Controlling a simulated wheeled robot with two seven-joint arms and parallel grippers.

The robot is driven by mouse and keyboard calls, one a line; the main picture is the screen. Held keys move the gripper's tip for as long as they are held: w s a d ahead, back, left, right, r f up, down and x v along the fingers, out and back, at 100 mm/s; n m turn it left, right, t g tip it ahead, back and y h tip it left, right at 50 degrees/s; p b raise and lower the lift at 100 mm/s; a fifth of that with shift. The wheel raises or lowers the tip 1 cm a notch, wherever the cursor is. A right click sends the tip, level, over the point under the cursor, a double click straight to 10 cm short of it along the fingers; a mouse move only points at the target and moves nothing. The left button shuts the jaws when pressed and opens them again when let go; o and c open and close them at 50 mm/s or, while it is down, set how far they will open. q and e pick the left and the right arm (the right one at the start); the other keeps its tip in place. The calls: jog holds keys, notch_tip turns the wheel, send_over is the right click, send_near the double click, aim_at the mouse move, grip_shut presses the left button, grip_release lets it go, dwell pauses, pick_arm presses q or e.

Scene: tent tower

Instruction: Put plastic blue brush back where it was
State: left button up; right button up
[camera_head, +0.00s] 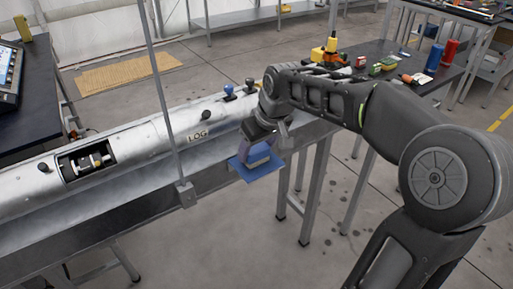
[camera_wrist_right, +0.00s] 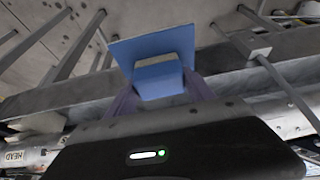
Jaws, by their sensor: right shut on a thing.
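The blue plastic brush (camera_head: 256,167) has a flat square plate and a block-like grip. It is held in front of the silver cylinder, beside the metal rail. My right gripper (camera_head: 262,146) is shut on the brush's block. In the right wrist view the brush (camera_wrist_right: 155,48) sits between the two fingers of the right gripper (camera_wrist_right: 160,90), with its plate pointing away from the palm. The brush appears clear of the rail, over the floor. My left gripper is not in view.
A long silver cylinder (camera_head: 130,142) marked LOG lies along a metal rail (camera_head: 100,205). A thin vertical post (camera_head: 165,90) stands at the rail. A black table (camera_head: 400,58) at the back right holds a yellow tool (camera_head: 331,46), a red cylinder (camera_head: 450,52) and a blue cylinder (camera_head: 434,57).

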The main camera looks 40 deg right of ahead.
jog(key=shift+f, duration=0.1)
jog(key=o, duration=1.3)
jog(key=shift+r, duration=0.25)
jog(key=v, duration=1.1)
jog(key=shift+s+r+p, duration=0.15)
jog(key=shift+r+p, duration=0.25)
